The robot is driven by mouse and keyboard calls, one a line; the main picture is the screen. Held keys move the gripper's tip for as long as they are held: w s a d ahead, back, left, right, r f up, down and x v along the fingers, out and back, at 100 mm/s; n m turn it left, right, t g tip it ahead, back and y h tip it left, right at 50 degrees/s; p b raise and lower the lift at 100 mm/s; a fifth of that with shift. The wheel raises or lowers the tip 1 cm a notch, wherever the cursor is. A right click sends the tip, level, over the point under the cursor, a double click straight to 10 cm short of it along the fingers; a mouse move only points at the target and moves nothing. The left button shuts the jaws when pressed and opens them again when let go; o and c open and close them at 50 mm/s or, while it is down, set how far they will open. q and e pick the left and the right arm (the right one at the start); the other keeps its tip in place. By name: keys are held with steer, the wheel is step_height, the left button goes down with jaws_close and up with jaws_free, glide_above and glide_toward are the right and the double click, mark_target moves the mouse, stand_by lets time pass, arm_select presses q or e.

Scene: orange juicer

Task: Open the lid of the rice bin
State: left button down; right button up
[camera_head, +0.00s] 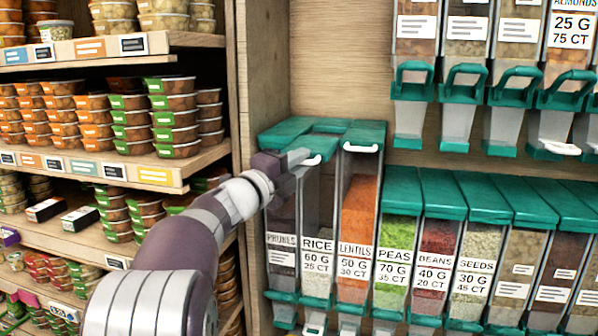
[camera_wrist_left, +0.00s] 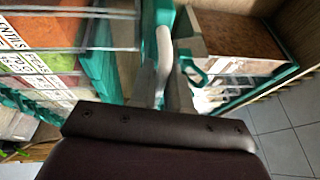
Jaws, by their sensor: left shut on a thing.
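The rice bin (camera_head: 316,245) is a clear narrow dispenser with a "RICE 60 G 25 CT" label and pale contents low inside. It stands between the prunes and lentils bins. Its teal lid (camera_head: 316,147) is at the top, and I cannot tell whether it is raised at all. My left gripper (camera_head: 297,161) is at the lid's front edge, shut on the white lid handle. In the left wrist view, the white handle (camera_wrist_left: 163,48) shows between the fingers (camera_wrist_left: 164,88). The fingers partly hide the handle in the head view. My right gripper is not in view.
The lentils bin (camera_head: 357,210) stands close on the right and the prunes bin (camera_head: 282,215) close on the left. More dispensers hang above right (camera_head: 462,80). A wooden partition (camera_head: 265,75) and shelves of packed tubs (camera_head: 172,115) are on the left.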

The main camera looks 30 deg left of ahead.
arm_select(q)
steer(key=shift+w+f, duration=0.15)
steer(key=shift+f, duration=0.05)
steer(key=shift+s+d+r, duration=0.15)
steer(key=shift+s+r, duration=0.1)
steer(key=shift+s, duration=0.45)
steer(key=c, duration=1.2)
jaws_free()
steer(key=shift+s+r, duration=0.1)
steer(key=shift+s, duration=0.1)
steer(key=shift+o, duration=0.2)
steer(key=shift+w+f, duration=0.2)
steer(key=shift+w, duration=0.3)
steer(key=b+v, duration=0.6)
steer(key=v, duration=0.6)
steer(key=shift+s+a, duration=0.2)
steer(key=shift+s, duration=0.2)
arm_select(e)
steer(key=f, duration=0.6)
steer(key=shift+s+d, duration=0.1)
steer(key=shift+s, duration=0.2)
